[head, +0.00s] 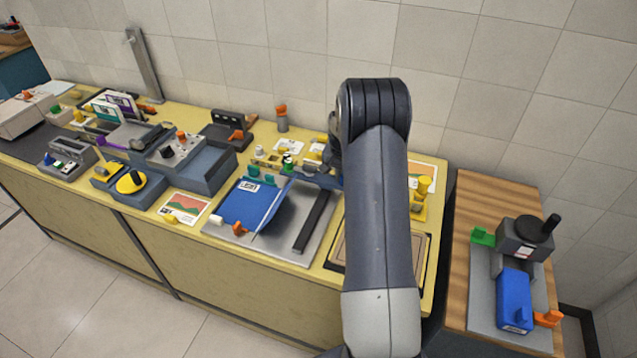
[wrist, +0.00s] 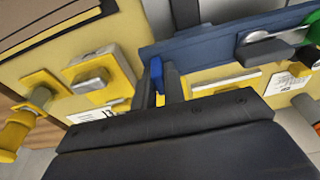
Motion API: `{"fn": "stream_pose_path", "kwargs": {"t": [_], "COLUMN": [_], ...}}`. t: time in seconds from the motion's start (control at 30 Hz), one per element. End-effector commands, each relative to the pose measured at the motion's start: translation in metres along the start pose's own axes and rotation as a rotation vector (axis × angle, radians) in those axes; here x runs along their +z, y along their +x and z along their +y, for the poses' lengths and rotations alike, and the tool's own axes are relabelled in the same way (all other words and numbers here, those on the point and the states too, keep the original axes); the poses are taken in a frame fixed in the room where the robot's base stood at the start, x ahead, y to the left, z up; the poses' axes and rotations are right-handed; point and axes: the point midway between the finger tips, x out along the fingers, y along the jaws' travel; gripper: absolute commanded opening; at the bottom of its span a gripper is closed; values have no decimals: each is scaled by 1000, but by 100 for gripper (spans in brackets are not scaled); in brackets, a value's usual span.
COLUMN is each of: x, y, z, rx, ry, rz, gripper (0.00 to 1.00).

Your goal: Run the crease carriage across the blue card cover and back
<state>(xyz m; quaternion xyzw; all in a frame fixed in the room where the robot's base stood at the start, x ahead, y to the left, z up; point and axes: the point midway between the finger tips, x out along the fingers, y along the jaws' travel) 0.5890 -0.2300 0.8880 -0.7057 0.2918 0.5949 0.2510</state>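The blue card cover (head: 248,205) lies on a grey plate (head: 268,242) on the yellow counter, left of my arm in the head view. A dark blue rail (head: 300,178) runs behind the plate; it also crosses the upper wrist view (wrist: 205,45). I cannot clearly tell which part is the crease carriage. In the wrist view my gripper (wrist: 160,88) has its two dark fingers close on either side of a small upright blue tab (wrist: 157,70) by the rail, seemingly touching it. In the head view my arm hides the gripper's fingertips.
A dark bar (head: 314,221) lies on the plate right of the cover. A wooden side table (head: 468,210) carries another device at right.

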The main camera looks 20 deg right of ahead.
Motion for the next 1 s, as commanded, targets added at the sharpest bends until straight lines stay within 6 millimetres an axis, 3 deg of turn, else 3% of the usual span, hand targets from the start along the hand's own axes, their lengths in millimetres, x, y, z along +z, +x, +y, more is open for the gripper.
{"fn": "stream_pose_path", "kwargs": {"t": [0.03,0.13,0.23,0.6,1.0], "x": [9,8,6,-3,-4], "y": [11,6,-3,-42,-43], "z": [2,2,3,2,1], "rx": [9,9,10,7,6], "ry": [0,0,-1,-1,-2], "rz": [-25,-24,-24,-15,-13], "gripper": [20,20,25,25,25]}}
